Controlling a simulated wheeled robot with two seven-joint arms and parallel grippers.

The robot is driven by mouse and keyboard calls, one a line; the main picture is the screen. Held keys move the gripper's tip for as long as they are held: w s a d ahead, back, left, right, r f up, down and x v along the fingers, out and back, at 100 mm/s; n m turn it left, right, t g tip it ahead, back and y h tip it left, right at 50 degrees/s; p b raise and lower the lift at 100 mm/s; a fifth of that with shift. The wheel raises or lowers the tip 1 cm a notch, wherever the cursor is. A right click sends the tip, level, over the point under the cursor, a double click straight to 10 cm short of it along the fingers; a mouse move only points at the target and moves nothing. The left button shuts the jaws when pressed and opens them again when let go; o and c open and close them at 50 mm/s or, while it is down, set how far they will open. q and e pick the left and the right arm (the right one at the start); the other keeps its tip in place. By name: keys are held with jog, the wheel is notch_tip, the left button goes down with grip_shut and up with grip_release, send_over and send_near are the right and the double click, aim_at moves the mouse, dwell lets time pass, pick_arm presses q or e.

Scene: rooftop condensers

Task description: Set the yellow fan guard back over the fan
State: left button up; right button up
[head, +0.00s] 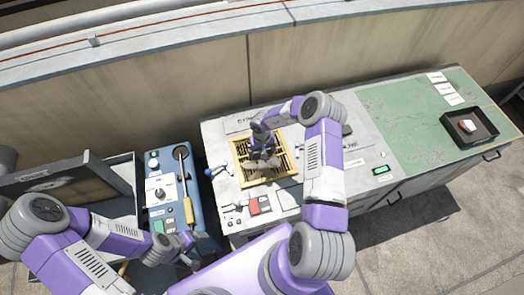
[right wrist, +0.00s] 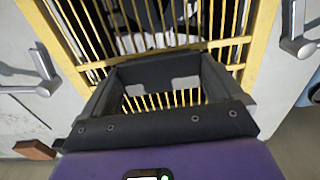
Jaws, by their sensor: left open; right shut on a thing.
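The yellow fan guard (head: 270,173), a square frame with thin bars, is at the left part of the grey unit top (head: 225,190). My right gripper (head: 262,150) is over its middle and shut on it. In the right wrist view the guard (right wrist: 262,40) spans the top, with its bars between and beyond the dark fingers (right wrist: 165,78). Dark shapes show behind the bars; the fan itself is mostly hidden. I cannot tell whether the guard rests flat or hangs slightly above the top. My left gripper (head: 195,248) is open, low near the blue panel.
Metal latches (right wrist: 300,45) flank the guard. A blue control panel (head: 155,215) with knobs and a yellow-handled tool (head: 188,208) stands left. A blue-ended handle (head: 215,172) is beside the guard. A black tray (head: 480,135) sits on the green surface (head: 415,125), otherwise largely clear. A wall runs behind.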

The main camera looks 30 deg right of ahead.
jog(key=shift+f, duration=0.4)
dwell(0.8)
jog(key=o, duration=1.1)
notch_tip(320, 180, up, 8)
jog(key=shift+f+p, duration=0.2)
jog(key=shift+p, duration=0.2)
